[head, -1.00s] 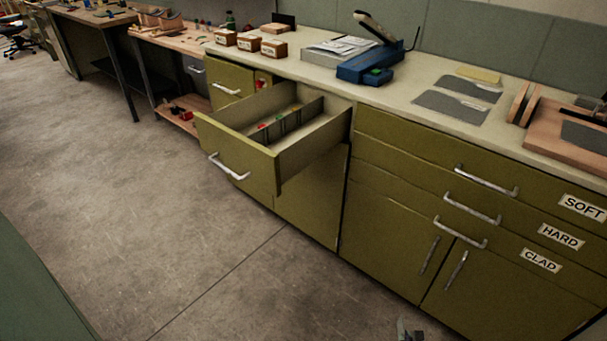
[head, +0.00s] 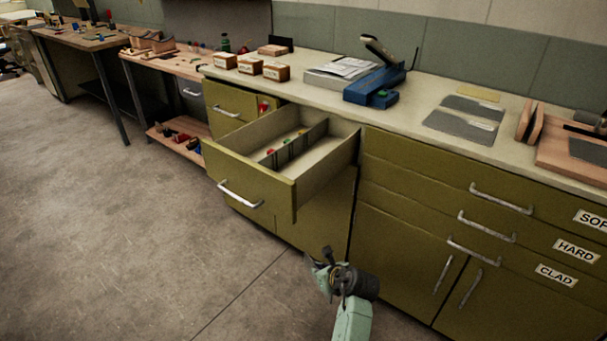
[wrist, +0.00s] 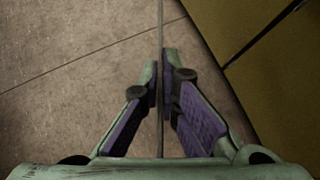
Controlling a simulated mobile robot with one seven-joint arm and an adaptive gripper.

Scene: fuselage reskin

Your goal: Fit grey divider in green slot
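The grey divider (wrist: 160,40) shows edge-on in the wrist view as a thin upright strip between the two purple-padded fingers of my gripper (wrist: 163,90). The fingers are shut on it, and it reaches beyond their tips. In the head view my gripper (head: 322,268) is in front of the cabinet, below and to the right of the open drawer (head: 248,172); I cannot make out the divider there. Inside the drawer a small green mark (head: 286,141) sits between red marks, along thin partitions. The slot itself is too small to make out.
The drawer juts out from the olive cabinet, its front panel and side walls standing up as edges. The worktop (head: 415,98) above holds small boxes (head: 249,66), a blue tool (head: 372,92) and grey sheets (head: 460,126). The concrete floor (head: 120,240) is clear.

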